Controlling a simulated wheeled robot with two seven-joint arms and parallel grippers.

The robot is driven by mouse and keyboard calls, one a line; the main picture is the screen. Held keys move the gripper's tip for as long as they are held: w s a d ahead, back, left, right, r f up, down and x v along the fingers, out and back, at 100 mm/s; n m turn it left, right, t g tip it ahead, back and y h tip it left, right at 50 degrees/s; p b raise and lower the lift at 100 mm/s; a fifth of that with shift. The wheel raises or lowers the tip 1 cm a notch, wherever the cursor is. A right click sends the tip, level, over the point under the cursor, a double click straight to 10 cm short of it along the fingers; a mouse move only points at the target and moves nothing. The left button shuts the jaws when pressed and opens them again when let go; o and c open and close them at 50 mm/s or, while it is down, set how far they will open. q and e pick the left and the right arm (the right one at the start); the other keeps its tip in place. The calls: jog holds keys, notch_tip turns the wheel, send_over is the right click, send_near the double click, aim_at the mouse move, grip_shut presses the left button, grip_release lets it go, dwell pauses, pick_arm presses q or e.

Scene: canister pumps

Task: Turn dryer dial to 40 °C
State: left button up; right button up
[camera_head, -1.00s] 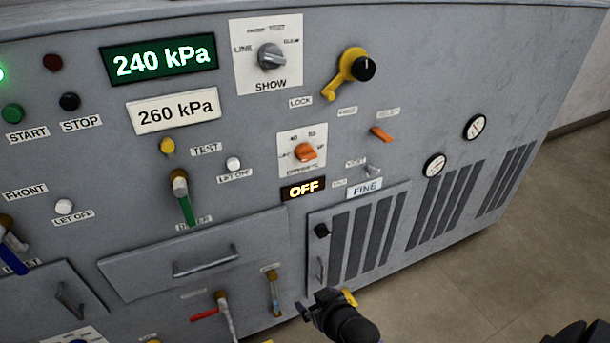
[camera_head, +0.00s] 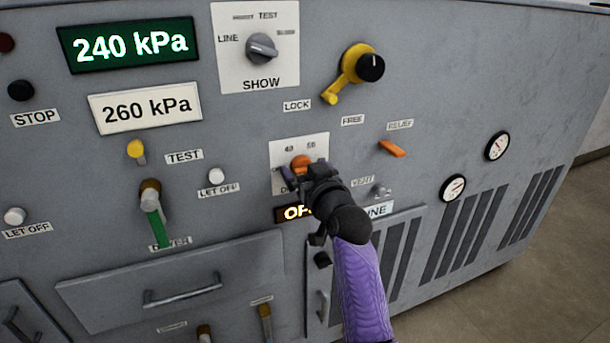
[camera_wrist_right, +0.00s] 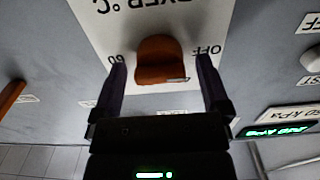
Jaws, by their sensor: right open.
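The orange dryer dial (camera_head: 302,161) is on a white plate (camera_head: 315,145) in the middle of the grey panel. My right gripper (camera_head: 301,172) is at the dial in the head view and covers its lower part. In the right wrist view the dial (camera_wrist_right: 160,60) sits between the two open fingers (camera_wrist_right: 163,80), with a visible gap on each side. The plate's labels appear upside down there, with "OFF" on the right and "60" on the left. The dark display (camera_head: 294,213) below the plate is partly hidden, and "OF" shows. My left gripper is not in view.
The grey SHOW knob (camera_head: 262,48) and the yellow crank (camera_head: 358,68) are above the dial. An orange relief lever (camera_head: 392,149) and a small vent lever (camera_head: 380,190) are to the right. A white LET OFF button (camera_head: 216,175) is to the left.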

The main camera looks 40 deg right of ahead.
jog(key=c, duration=1.3)
jog(key=shift+o, duration=0.2)
jog(key=shift+r+m+p, duration=0.3)
jog(key=shift+m+p, duration=0.5)
jog(key=shift+p, duration=0.45)
jog(key=m+p, duration=0.2)
jog(key=shift+d+m, duration=0.1)
jog(key=shift+m, duration=0.2)
jog(key=m+p, duration=0.2)
jog(key=m, duration=0.1)
jog(key=shift+f+m+p, duration=0.15)
jog(key=shift+m+p, duration=0.15)
jog(key=m+p, duration=0.1)
jog(key=m, duration=0.2)
jog(key=shift+d+f, duration=0.1)
jog(key=shift+f, duration=0.05)
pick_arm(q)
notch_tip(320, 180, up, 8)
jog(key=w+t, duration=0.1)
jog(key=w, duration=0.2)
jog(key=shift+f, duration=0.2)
pick_arm(e)
jog(key=shift+m, duration=0.4)
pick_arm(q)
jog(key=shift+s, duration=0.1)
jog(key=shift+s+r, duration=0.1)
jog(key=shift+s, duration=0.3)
